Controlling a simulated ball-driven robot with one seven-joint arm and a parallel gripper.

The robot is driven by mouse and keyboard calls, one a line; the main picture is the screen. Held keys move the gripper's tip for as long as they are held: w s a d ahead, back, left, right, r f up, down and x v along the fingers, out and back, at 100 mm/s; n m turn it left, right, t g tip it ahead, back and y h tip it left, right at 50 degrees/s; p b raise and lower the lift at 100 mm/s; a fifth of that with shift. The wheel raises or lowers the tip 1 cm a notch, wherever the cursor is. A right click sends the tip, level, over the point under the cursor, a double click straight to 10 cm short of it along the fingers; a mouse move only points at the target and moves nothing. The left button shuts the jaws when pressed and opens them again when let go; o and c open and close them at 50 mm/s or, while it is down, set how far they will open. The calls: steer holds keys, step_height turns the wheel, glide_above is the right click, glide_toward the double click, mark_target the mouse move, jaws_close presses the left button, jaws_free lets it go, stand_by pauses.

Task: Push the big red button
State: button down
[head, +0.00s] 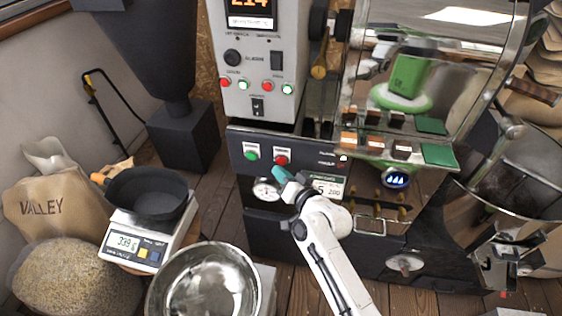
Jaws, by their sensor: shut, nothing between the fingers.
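A big red button (282,160) sits on the dark front panel (238,177) of the machine, to the right of a green button (251,155). My gripper (280,173) has teal fingertips and is shut and empty. Its tip points up at the panel from the lower right and shows just below the red button. I cannot tell from this view whether it touches the panel or the button. The button's face is in plain view.
A white control box (259,120) with small red and green buttons stands above the panel. A gauge (266,190) is left of my wrist. A steel bowl (205,283), a scale with a black pan (148,218) and a bean sack (40,210) stand at the left.

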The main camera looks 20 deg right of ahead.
stand_by(0.6)
steer(key=shift+w+d+b, duration=0.25)
steer(key=shift+w+b, duration=0.1)
steer(key=shift+w+d+b, duration=0.25)
steer(key=shift+w+b, duration=0.1)
stand_by(0.7)
steer(key=shift+s, duration=0.1)
steer(key=shift+s+a+p, duration=0.5)
steer(key=shift+s+p, duration=0.05)
steer(key=shift+s, duration=0.05)
stand_by(0.3)
steer(key=s+a+p, duration=0.1)
steer(key=s+p, duration=0.1)
steer(key=s+a+p, duration=0.1)
steer(key=s+a, duration=0.1)
steer(key=shift+p, duration=0.35)
